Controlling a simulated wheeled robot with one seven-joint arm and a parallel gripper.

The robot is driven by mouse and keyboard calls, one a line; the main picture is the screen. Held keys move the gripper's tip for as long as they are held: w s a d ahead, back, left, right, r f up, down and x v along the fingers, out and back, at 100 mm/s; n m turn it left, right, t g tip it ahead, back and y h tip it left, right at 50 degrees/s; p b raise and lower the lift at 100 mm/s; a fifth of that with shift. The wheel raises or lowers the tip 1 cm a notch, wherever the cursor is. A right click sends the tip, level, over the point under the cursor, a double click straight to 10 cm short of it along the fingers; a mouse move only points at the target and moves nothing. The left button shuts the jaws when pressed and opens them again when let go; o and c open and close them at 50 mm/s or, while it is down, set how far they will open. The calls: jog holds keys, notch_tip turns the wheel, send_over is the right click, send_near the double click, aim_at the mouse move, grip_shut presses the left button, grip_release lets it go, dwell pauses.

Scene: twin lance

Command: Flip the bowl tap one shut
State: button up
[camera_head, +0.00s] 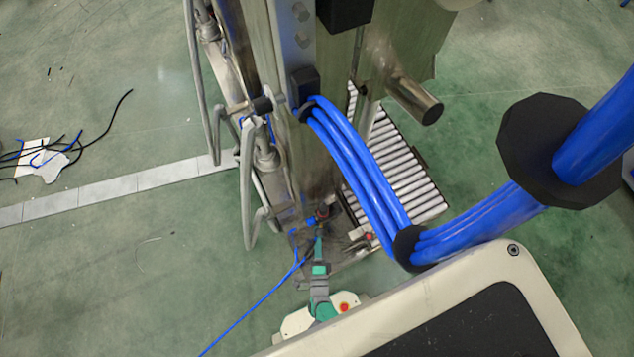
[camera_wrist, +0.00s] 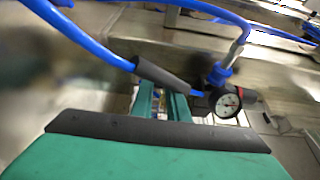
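In the wrist view my teal gripper (camera_wrist: 162,98) shows two fingers with a clear gap between them, open and with nothing seen held. A blue hose with a dark sleeve (camera_wrist: 165,76) crosses at the fingertips; I cannot tell whether they touch. Just right of the fingers is a round white-faced gauge (camera_wrist: 228,104) with a red part beside it and a blue fitting (camera_wrist: 219,74) above. I cannot pick out bowl tap one or its handle for certain. In the head view my teal arm (camera_head: 320,270) reaches to the foot of the metal machine (camera_head: 300,150), where small red parts show.
Thick blue cables (camera_head: 365,175) sweep across the head view and hide part of the machine. A roller conveyor (camera_head: 405,170) stands behind it. A thin blue line (camera_head: 250,312) runs over the floor. Loose dark wires (camera_head: 85,125) lie at left. The green floor at left is mostly free.

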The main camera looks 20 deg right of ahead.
jog(key=shift+w, duration=0.1)
grip_shut()
jog(key=shift+w, duration=0.1)
jog(key=shift+w+a, duration=0.1)
jog(key=shift+w, duration=0.05)
jog(key=m+g+h, duration=0.2)
jog(key=h, duration=0.1)
jog(key=w+a+m+g+h, duration=0.1)
jog(key=m+h, duration=0.1)
jog(key=shift+w+a+f, duration=0.1)
jog(key=shift+w+g+h, duration=0.2)
jog(key=shift+g+h, duration=0.1)
jog(key=shift+h, duration=0.1)
